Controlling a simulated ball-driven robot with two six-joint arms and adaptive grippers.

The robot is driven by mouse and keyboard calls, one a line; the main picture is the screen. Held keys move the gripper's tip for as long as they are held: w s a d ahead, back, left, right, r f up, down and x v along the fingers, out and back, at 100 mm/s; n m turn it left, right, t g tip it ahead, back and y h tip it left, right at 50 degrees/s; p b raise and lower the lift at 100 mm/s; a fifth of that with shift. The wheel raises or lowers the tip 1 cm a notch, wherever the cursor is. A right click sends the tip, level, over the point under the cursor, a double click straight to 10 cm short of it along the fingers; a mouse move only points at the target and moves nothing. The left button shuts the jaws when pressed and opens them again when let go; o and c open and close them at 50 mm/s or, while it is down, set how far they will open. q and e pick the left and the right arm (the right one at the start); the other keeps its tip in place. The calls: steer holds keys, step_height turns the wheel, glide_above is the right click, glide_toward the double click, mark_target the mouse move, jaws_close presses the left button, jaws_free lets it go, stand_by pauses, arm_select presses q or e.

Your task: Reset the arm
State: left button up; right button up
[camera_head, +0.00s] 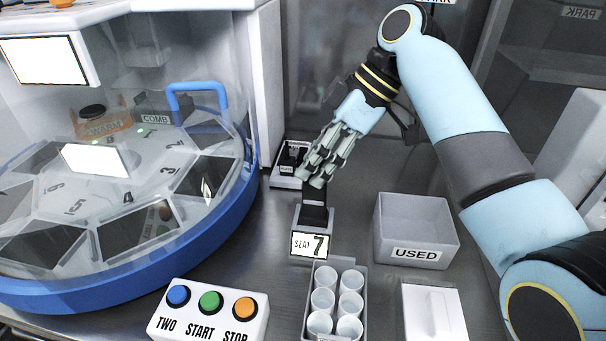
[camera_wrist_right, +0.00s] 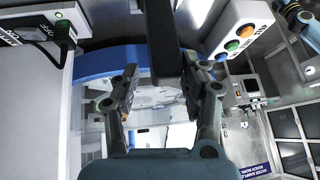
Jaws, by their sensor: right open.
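My right arm comes in from the right side of the head view and bends at the top. Its gripper (camera_head: 322,158) points down and to the left, above and behind the black upright of the SEAT 7 stand (camera_head: 314,218). In the right wrist view the two fingers (camera_wrist_right: 160,72) are spread apart. A dark bar (camera_wrist_right: 165,42) shows between them in that picture; I cannot tell whether it touches either finger. I see nothing gripped. My left gripper is not in view.
A blue-rimmed round machine (camera_head: 235,215) fills the left. In front are a button box (camera_head: 170,325), a rack of white cups (camera_head: 312,275) and a white lidded box (camera_head: 433,310). A grey USED bin (camera_head: 415,222) stands right of the stand. A small black device (camera_head: 290,160) sits behind.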

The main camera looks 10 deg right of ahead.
steer(key=shift+v, duration=1.55)
